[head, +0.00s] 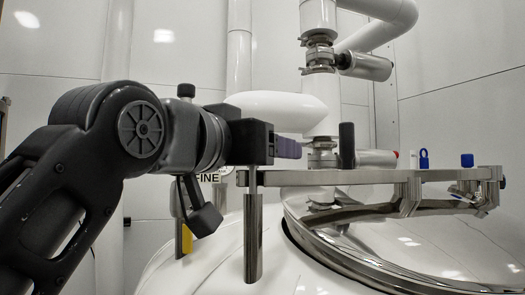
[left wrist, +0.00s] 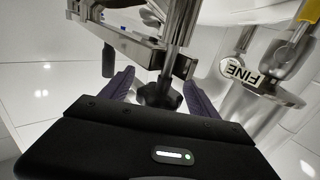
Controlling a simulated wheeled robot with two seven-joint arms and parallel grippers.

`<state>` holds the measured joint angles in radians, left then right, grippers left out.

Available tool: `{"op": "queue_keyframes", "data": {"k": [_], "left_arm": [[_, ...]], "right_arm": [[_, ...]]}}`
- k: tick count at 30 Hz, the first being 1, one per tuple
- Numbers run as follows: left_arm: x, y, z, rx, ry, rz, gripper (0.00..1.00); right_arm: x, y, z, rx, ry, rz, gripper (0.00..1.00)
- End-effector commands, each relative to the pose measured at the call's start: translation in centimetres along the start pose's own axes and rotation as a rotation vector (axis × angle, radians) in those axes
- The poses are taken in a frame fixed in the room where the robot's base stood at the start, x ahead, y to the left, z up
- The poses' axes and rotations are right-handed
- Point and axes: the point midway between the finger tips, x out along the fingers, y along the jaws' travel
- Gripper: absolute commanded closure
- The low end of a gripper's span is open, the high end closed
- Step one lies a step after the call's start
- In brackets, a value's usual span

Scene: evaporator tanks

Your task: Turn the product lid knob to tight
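A dark lobed knob (left wrist: 158,94) shows in the left wrist view, at the lower end of a steel rod by the end of a steel bracket. I take it for the product lid knob; the gripper hides it in the head view. My left gripper (left wrist: 160,82) has its two purple fingers apart, one on each side of the knob, with visible gaps. In the head view my left gripper (head: 288,148) is at the left end of the steel lid bar (head: 350,177). The domed steel lid (head: 425,240) lies below the bar. My right gripper is not in view.
A black upright handle (head: 347,145) stands on the bar just right of my fingers. A steel post (head: 253,240) stands below the gripper. White pipes (head: 275,108) run behind it. A FINE tag (left wrist: 242,72) hangs near a yellow-handled valve.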

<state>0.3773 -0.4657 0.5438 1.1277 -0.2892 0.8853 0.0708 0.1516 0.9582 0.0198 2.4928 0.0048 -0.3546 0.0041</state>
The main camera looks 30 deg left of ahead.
Motion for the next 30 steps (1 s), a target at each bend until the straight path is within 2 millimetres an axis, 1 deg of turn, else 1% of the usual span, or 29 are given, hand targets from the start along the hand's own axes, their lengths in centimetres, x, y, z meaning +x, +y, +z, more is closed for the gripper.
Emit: {"op": "queue_keyframes", "data": {"k": [7, 10, 14, 18, 22, 26, 30], "left_arm": [[-0.1, 0.0, 0.0, 0.0, 0.001, 0.0, 0.3], [-0.7, 0.0, 0.0, 0.001, 0.001, 0.0, 0.3], [-2.3, 0.0, 0.1, 0.001, 0.004, 0.0, 0.3], [-4.7, 0.0, 0.1, 0.001, 0.005, 0.0, 0.3], [-6.6, 0.0, 0.1, 0.001, 0.003, -0.001, 0.3], [-7.7, 0.0, 0.0, 0.0, 0.002, 0.0, 0.3], [-7.8, 0.0, 0.0, 0.0, 0.0, 0.0, 0.3]], "right_arm": [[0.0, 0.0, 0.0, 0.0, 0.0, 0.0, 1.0], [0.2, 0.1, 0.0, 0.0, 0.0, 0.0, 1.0], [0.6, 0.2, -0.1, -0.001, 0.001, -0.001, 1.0], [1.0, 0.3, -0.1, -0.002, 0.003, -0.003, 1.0], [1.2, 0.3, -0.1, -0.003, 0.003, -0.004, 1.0], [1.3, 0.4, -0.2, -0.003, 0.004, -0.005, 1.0], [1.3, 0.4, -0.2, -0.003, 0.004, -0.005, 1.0]]}}
